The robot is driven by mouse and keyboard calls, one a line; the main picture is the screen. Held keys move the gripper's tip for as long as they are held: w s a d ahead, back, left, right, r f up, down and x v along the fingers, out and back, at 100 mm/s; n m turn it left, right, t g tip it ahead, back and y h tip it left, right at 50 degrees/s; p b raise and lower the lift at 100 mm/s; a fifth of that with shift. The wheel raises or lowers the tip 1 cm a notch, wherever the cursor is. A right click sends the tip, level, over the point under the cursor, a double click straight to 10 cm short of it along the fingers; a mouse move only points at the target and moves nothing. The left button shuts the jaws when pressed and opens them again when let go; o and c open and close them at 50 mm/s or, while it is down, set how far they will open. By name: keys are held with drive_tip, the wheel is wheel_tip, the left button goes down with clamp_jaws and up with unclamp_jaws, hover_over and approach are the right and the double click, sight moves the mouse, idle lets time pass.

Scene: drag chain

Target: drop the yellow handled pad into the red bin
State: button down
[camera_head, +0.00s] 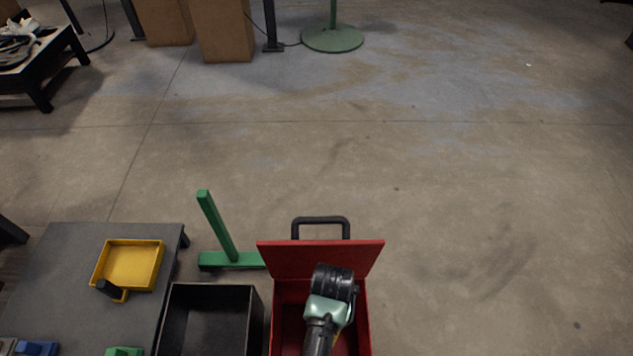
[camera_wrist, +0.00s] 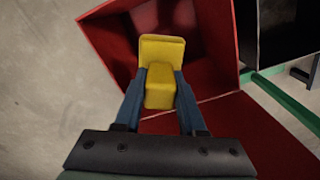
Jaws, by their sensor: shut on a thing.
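The yellow handled pad (camera_wrist: 163,48) is between the fingers of my gripper (camera_wrist: 160,88) in the wrist view. It has a flat yellow plate and a thick yellow block that the two blue-grey fingers grip. The red bin (camera_head: 320,258) stands at the bottom of the head view, with a raised red panel at its far side. My arm reaches over its opening and hides much of its inside and most of the pad. In the wrist view the red bin's wall (camera_wrist: 108,38) surrounds the pad's far end; I cannot tell its height above the floor of the bin.
An open black bin (camera_head: 211,292) stands just left of the red bin. A grey table (camera_head: 60,275) at the left holds a yellow tray (camera_head: 130,264) with a black handle, and blue and green items. A green post (camera_head: 217,228) stands behind. The floor to the right is clear.

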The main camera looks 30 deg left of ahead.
drive_tip(key=shift+f+b, duration=2.25)
drive_tip(key=shift+f, duration=0.1)
drive_tip(key=shift+c, duration=2.1)
unclamp_jaws()
drive_tip(key=shift+r, duration=0.15)
wheel_tip(320, 180, up, 13)
drive_tip(key=p, duration=0.7)
drive_tip(key=shift+p, duration=0.3)
